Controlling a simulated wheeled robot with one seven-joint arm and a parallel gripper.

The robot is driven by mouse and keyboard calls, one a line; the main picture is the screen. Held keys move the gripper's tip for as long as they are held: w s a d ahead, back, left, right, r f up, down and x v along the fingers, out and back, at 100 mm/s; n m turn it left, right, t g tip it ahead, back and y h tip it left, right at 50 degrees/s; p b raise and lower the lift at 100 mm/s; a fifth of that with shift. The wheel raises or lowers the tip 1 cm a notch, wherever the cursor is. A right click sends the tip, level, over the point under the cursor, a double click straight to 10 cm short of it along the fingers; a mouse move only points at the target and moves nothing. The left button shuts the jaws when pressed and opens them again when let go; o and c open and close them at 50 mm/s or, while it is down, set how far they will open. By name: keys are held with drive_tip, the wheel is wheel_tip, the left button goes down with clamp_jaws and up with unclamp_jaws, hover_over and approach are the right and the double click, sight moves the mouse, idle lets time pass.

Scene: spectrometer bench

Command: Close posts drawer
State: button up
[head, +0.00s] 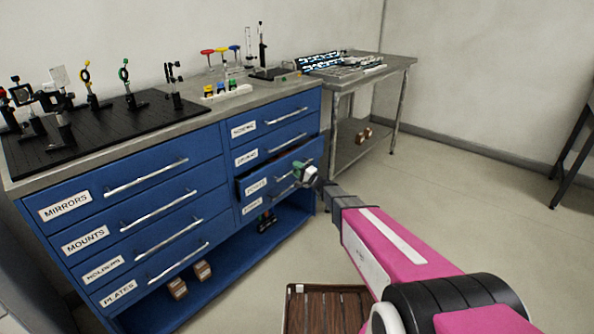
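The drawer labelled POSTS (257,187) is the third one down in the right column of the blue cabinet (228,150). It stands partly open, with its front forward of the drawers above and a dark gap along its top. My gripper (301,172) is at the right part of this drawer's front, by its handle. The fingers are small and partly hidden, so I cannot tell whether they touch or grip the handle.
The other drawers look shut, including MIRRORS (65,205) and MOUNTS (86,240). An optics breadboard (110,125) with several mounts is on top. A side table (375,68) stands behind at right. A brown slatted surface (325,310) is at the bottom.

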sight(290, 166)
drive_tip(key=shift+c, duration=0.3)
clamp_jaws()
drive_tip(key=shift+f+x, duration=0.2)
drive_tip(key=shift+x, duration=0.9)
drive_tip(key=shift+f+x, duration=0.25)
drive_tip(key=shift+x, duration=0.9)
drive_tip(key=shift+o, duration=0.3)
unclamp_jaws()
drive_tip(key=shift+a, duration=0.15)
drive_tip(key=v, duration=1)
drive_tip(key=shift+s+d, duration=0.2)
drive_tip(key=shift+d, duration=0.1)
drive_tip(key=shift+f, duration=0.1)
